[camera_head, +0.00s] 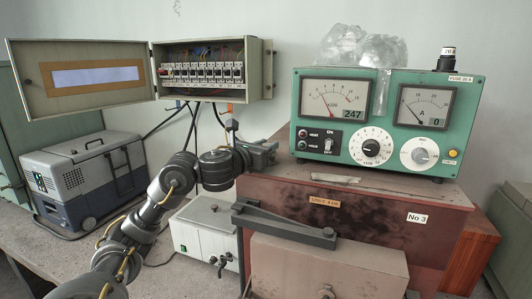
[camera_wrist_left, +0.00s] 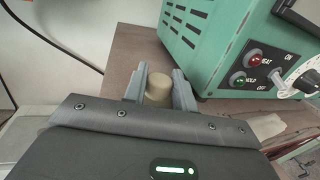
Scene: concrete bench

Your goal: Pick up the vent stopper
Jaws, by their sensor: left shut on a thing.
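The vent stopper (camera_wrist_left: 158,88) is a small tan, rounded plug in the left wrist view. My left gripper (camera_wrist_left: 160,92) is shut on it, with one grey finger on each side. In the head view my left gripper (camera_head: 264,152) is over the back left of the red-brown furnace top (camera_head: 370,185), just left of the green control box. The stopper cannot be made out there. I cannot tell whether its lower end is seated in the furnace top or clear of it. My right gripper is not in view.
The green control box (camera_head: 387,82) with dials stands close to the right of my left gripper, with a clear plastic bag (camera_head: 362,45) on top. An open fuse box (camera_head: 212,62) hangs on the wall behind. A white box (camera_head: 205,230) and a grey-blue cooler (camera_head: 85,180) stand left.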

